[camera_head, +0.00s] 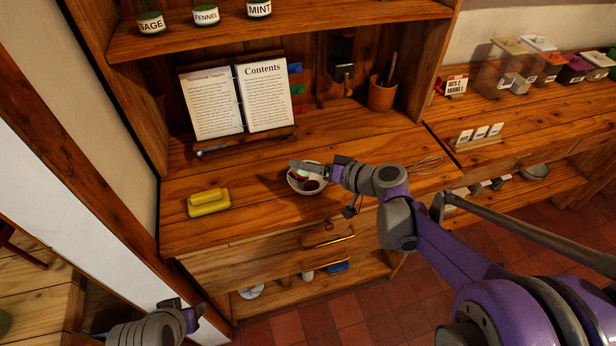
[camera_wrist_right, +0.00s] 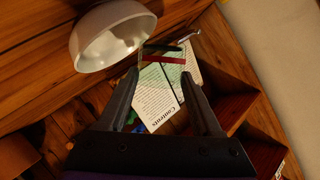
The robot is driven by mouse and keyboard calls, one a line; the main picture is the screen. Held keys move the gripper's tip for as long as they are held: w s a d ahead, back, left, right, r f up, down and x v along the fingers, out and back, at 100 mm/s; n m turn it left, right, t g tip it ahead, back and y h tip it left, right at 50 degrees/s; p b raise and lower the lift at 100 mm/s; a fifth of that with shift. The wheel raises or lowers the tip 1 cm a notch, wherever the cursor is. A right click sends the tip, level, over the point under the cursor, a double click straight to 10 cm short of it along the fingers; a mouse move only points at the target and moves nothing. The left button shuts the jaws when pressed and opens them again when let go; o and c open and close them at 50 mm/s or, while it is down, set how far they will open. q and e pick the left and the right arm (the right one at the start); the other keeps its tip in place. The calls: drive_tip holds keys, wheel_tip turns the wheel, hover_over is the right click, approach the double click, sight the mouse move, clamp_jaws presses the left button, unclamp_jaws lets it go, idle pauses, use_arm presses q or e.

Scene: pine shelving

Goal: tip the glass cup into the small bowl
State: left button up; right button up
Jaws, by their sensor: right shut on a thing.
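A small white bowl (camera_head: 293,184) stands on the wooden counter. It also shows at the upper left of the right wrist view (camera_wrist_right: 88,50). My right gripper (camera_head: 327,171) is at the bowl, its tips over the right part of the rim. It is shut on the glass cup (camera_head: 299,165), which is clear and hard to make out. In the right wrist view the glass shows faintly between the fingers (camera_wrist_right: 165,108), with dark and red bands near it. The cup looks tilted over the bowl; whether anything has poured is unclear. My left gripper (camera_head: 188,316) is low at the left, away from the counter.
A yellow block with a handle (camera_head: 208,203) lies left of the bowl. An open book (camera_head: 240,101) stands on a stand behind it.

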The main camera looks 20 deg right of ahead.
drive_tip(key=shift+s, duration=0.1)
drive_tip(key=shift+f, duration=0.1)
drive_tip(key=shift+w+d+f, duration=0.15)
drive_tip(key=shift+w, duration=0.2)
drive_tip(key=shift+s+m+b, duration=0.25)
drive_tip(key=shift+m+b, duration=0.15)
drive_tip(key=shift+b, duration=0.05)
drive_tip(key=shift+w+d+f+y, duration=0.15)
drive_tip(key=shift+w+f+y, duration=0.1)
drive_tip(key=shift+w+y, duration=0.05)
drive_tip(key=shift+s+r, duration=0.1)
drive_tip(key=shift+s, duration=0.05)
drive_tip(key=shift+w+m+b, duration=0.2)
drive_tip(key=shift+m+b, duration=0.1)
drive_tip(key=shift+m, duration=0.1)
drive_tip(key=shift+s, duration=0.15)
